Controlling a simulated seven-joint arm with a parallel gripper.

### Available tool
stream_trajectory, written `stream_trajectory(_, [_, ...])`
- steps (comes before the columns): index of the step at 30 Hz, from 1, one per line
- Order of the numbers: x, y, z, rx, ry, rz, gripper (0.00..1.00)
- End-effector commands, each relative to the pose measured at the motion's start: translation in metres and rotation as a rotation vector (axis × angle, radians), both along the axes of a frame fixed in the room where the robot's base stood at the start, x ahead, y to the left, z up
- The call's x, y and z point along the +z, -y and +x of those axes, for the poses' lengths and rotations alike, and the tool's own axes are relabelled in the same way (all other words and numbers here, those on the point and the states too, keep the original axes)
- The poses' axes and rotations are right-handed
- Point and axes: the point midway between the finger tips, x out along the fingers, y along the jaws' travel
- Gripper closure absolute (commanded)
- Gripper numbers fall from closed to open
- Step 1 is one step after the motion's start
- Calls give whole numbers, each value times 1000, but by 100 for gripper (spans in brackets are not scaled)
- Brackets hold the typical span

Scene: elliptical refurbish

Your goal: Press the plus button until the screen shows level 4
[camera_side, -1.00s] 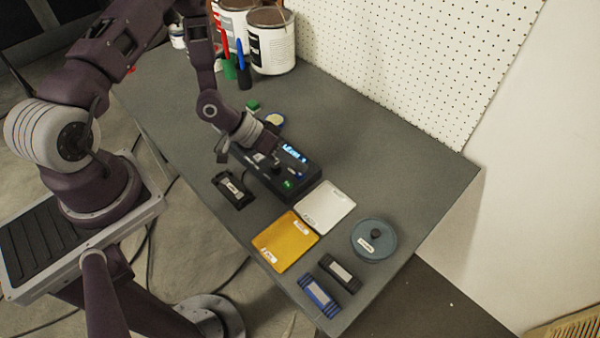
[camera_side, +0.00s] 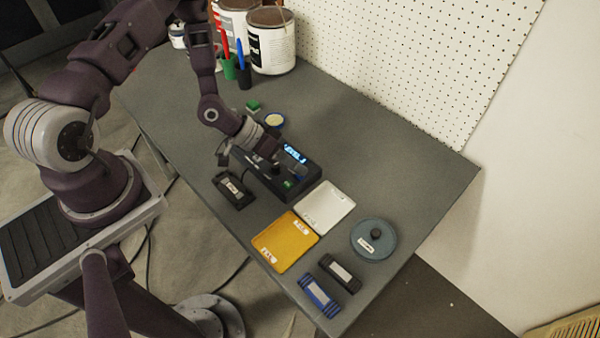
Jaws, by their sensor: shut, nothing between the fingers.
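The black control box (camera_side: 309,178) sits on the grey table. Its lit blue screen (camera_side: 294,152) shows a word like "LEVEL", but the digit is too small to read surely. A green button (camera_side: 289,183) shows at the box's front end. My gripper (camera_side: 298,170) is shut and empty, over the top of the box, close to the screen and just behind the green button. I cannot tell whether its tips touch the box. The plus button cannot be picked out and may be hidden by my gripper.
A black device (camera_side: 233,190) lies left of the box. A white tray (camera_side: 326,208), a yellow tray (camera_side: 285,242), a round teal lid (camera_side: 374,239) and two rolls lie in front. Paint cans (camera_side: 271,42) stand at the back. The table's right side is clear.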

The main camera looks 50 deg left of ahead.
Motion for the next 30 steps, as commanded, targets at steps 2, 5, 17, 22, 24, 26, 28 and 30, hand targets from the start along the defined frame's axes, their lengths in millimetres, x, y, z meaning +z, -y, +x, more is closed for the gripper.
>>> stream_trajectory(2, [-1,0,0,0,0,0,100])
stream_trajectory(5, [-2,0,0,0,0,0,100])
stream_trajectory(17, [0,0,0,0,0,0,100])
stream_trajectory(22, [10,0,0,1,0,1,100])
stream_trajectory(24, [13,0,0,1,0,1,100])
stream_trajectory(26, [15,0,0,1,0,1,100])
stream_trajectory(28, [15,0,0,1,-1,0,100])
stream_trajectory(30, [15,0,0,1,0,1,100])
